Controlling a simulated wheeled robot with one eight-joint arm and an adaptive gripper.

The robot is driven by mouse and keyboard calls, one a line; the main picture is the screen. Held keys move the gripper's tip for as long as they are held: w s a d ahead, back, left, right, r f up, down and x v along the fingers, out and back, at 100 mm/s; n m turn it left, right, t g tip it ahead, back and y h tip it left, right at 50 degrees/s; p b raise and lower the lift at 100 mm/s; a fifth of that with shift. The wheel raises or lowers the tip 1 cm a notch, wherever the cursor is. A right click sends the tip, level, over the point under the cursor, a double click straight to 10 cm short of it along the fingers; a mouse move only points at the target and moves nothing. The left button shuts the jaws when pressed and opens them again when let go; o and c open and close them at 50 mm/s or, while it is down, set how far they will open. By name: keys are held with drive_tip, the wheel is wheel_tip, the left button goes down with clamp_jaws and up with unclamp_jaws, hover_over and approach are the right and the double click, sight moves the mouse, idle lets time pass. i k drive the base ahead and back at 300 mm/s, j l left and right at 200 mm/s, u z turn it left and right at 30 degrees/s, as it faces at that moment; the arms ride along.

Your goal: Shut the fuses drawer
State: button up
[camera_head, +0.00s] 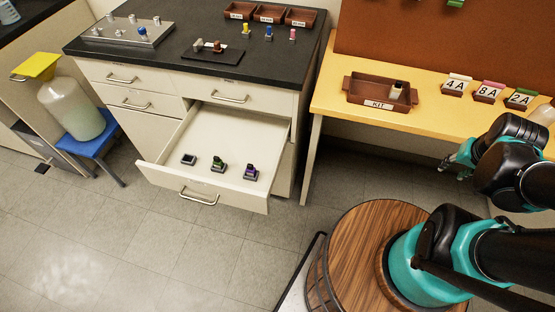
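The open drawer (215,191) of the white cabinet is pulled far out toward the front. Its label is too small to read, so I cannot confirm it is the fuses drawer. Its front panel carries a metal handle (198,197). Inside near the front stand three small dark-based pieces: a plain one (189,159), a green-topped one (219,164) and a purple-topped one (251,171). My gripper (454,170) is at the right, in front of the yellow table and well apart from the drawer. Its fingers look spread, with nothing between them.
Other drawers (120,79) of the cabinet are shut. A blue stool (91,143) with a yellow-topped jug (70,108) stands to the left. The yellow table (345,105) holds a brown KIT tray (352,94). The floor before the drawer is clear.

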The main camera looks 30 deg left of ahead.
sight(240, 137)
drive_tip(key=l+u, duration=0.15)
drive_tip(key=u, duration=2.4)
